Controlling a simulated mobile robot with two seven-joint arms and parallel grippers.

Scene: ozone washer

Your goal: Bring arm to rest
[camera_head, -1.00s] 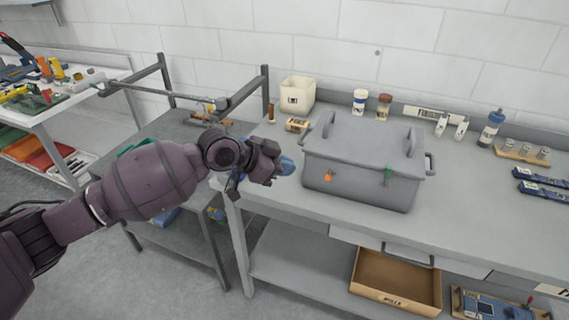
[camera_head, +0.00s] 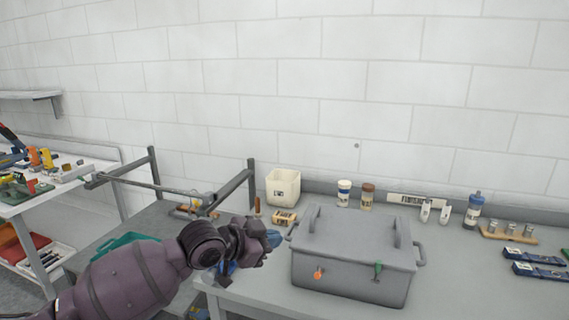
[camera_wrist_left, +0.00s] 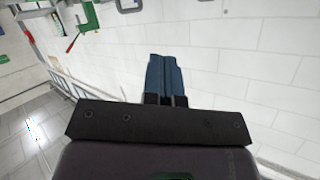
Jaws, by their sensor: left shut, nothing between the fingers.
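My left arm comes in from the lower left in the head view. Its gripper (camera_head: 272,240) is beside the left wall of the grey lidded box (camera_head: 352,270), over the near left part of the bench. In the left wrist view the blue fingers of this gripper (camera_wrist_left: 165,75) are together with nothing between them. The box's lid is on, with an orange knob and a green knob on its front. My right gripper is not in view.
The grey bench (camera_head: 450,270) holds a white bin (camera_head: 283,187), two small bottles, a blue-capped bottle (camera_head: 473,210), a wooden block with metal pieces (camera_head: 508,233) and blue boxes (camera_head: 535,264). A metal frame (camera_head: 235,185) stands left. A tool table is far left.

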